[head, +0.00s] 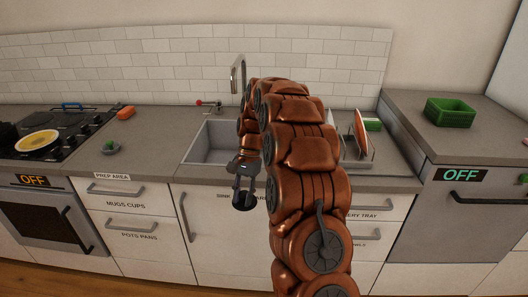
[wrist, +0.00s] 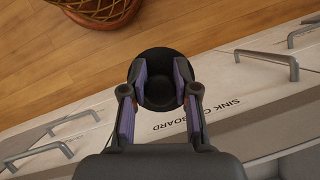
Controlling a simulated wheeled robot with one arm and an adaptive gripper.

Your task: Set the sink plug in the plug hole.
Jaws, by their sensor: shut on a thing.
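My gripper (head: 243,196) hangs in front of the sink cupboard, below the counter's front edge. It is shut on a round black sink plug (wrist: 160,98). In the wrist view the two purple-padded fingers (wrist: 159,85) press on the plug from both sides, over the floor and cupboard front. The plug also shows as a dark disc at the fingertips in the head view (head: 244,204). The grey sink (head: 205,150) is set in the counter behind my gripper. My arm covers its right part. The plug hole is not visible in either view.
A dish rack with plates (head: 361,132) is right of my arm. A woven basket (wrist: 95,14) is on the floor.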

